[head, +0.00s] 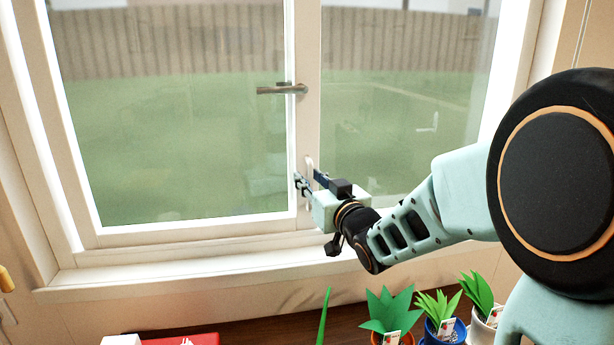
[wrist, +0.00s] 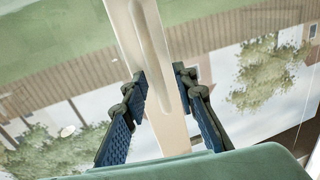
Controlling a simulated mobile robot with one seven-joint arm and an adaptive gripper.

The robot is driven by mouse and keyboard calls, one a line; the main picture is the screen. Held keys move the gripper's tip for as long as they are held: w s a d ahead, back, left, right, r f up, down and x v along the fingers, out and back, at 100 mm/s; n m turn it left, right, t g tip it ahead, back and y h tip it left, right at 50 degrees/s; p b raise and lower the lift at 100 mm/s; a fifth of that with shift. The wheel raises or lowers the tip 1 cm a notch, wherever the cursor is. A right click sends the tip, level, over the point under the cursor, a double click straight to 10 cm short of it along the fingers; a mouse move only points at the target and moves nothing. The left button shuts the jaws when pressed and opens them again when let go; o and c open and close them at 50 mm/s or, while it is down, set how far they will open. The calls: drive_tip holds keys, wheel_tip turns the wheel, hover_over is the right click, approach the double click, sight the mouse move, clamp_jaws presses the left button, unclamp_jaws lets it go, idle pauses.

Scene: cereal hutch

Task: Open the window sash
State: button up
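The window sash (head: 190,222) has a pale frame and looks closed against the other pane. A dark metal lever handle (head: 282,89) sits on its right stile and points left, roughly horizontal. Lower on the pale middle stile is a white upright pull (head: 309,163); it shows as a long rounded bar in the wrist view (wrist: 152,50). My gripper (head: 307,176) is at the lower end of this pull. In the wrist view my gripper (wrist: 161,79) is open, its fingers apart on either side of the stile. Whether they touch the pull, I cannot tell.
The window sill (head: 190,270) runs below the sash. Several potted plants, one in a blue pot (head: 445,333), stand on the wooden surface below my arm. A red object (head: 185,340) lies at the bottom left. Glass fills the space left of my gripper.

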drive_tip(key=shift+c, duration=0.4)
clamp_jaws()
drive_tip(key=shift+d, duration=0.1)
